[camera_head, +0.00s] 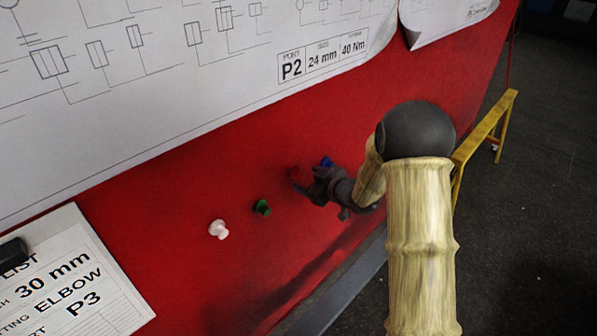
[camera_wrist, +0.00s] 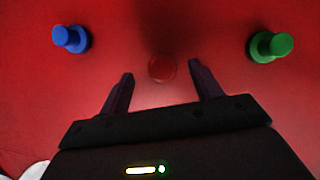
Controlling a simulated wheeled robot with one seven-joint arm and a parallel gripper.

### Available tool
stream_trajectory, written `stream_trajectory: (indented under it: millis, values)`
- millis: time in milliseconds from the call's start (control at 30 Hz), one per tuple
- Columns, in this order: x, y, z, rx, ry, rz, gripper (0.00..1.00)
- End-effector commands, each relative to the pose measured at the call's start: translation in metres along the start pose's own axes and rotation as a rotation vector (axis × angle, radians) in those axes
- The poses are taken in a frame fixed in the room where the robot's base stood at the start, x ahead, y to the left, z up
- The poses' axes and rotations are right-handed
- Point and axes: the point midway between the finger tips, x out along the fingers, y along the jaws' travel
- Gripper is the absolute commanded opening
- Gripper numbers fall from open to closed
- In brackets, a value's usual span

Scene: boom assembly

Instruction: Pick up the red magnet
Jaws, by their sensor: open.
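The red magnet (camera_wrist: 162,68) sits on the red board in the wrist view, seen nearly end-on. It lies between and a little beyond the two fingertips of my gripper (camera_wrist: 162,80). The fingers are apart, with one on each side of the magnet's line, and nothing is held. In the head view my gripper (camera_head: 305,181) is close to the board, and the red magnet (camera_head: 297,172) shows only faintly against the red at its tips. I cannot tell whether the fingers touch the board.
A blue magnet (camera_wrist: 72,39) and a green magnet (camera_wrist: 270,46) flank the red one. A white magnet (camera_head: 219,229) is further left in the head view. Paper sheets (camera_head: 190,90) cover the upper board. A yellow rail (camera_head: 490,125) stands behind my arm.

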Motion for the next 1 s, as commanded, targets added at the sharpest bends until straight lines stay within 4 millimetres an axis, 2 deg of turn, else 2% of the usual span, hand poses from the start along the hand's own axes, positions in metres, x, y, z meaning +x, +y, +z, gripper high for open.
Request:
stream_trajectory:
  millis: [67,267,800,867,1000]
  values:
    - [0.011,-0.002,-0.008,0.0,-0.001,-0.004,0.64]
    - [0.03,-0.001,-0.004,-0.001,-0.001,-0.001,0.64]
    - [0.031,-0.001,-0.003,-0.001,0.0,0.0,0.64]
    - [0.031,-0.001,-0.003,-0.001,0.0,0.0,0.54]
    - [0.031,-0.001,-0.003,-0.001,0.0,0.0,0.27]
